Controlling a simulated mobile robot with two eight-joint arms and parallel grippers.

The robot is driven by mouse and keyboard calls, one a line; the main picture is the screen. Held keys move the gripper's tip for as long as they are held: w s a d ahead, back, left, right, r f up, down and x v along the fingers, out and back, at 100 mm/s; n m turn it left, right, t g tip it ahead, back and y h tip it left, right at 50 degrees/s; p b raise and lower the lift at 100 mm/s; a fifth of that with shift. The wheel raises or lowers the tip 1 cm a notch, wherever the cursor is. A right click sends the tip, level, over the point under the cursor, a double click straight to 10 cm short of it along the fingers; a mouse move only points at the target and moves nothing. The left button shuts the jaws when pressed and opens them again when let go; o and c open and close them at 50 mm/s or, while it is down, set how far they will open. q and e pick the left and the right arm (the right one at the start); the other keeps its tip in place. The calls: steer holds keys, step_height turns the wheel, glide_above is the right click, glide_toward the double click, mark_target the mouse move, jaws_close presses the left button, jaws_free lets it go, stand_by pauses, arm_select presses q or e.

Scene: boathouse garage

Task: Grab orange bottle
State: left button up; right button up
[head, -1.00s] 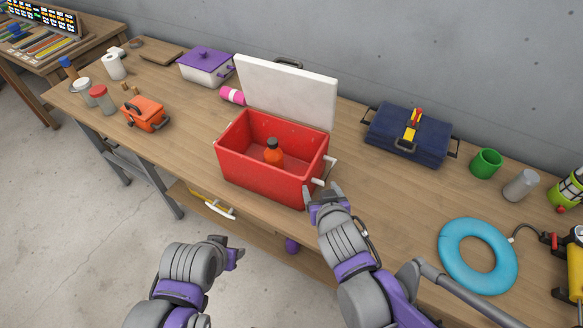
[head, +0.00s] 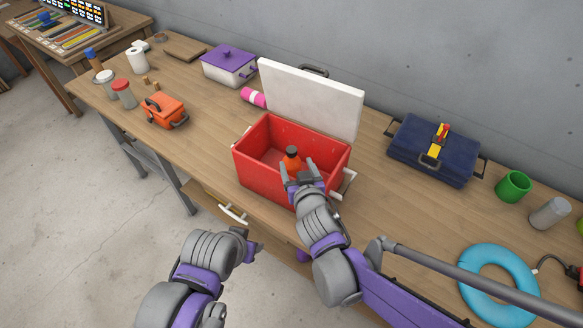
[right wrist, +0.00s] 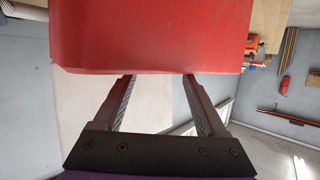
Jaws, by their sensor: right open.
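The orange bottle (head: 291,160) with a dark cap stands inside the red cooler box (head: 262,180), whose white lid (head: 312,98) is open behind it. My right gripper (head: 299,170) is open and empty at the box's front rim, and in the head view it covers the lower part of the bottle. In the right wrist view the open fingers (right wrist: 158,82) point at the red box wall (right wrist: 150,38); the bottle is not seen there. My left gripper (head: 250,244) is in front of the table, away from the box; its jaw opening is unclear.
A navy tool bag (head: 436,150), green cup (head: 513,186), grey cylinder (head: 549,213) and blue ring (head: 470,262) are to the right. An orange case (head: 162,111), a pink roll (head: 253,97) and a purple-lidded pot (head: 229,68) are to the left.

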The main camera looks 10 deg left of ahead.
mark_target(292, 153)
steer(key=x, duration=0.6)
steer(key=shift+w, duration=0.25)
jaws_close()
stand_by(1.2)
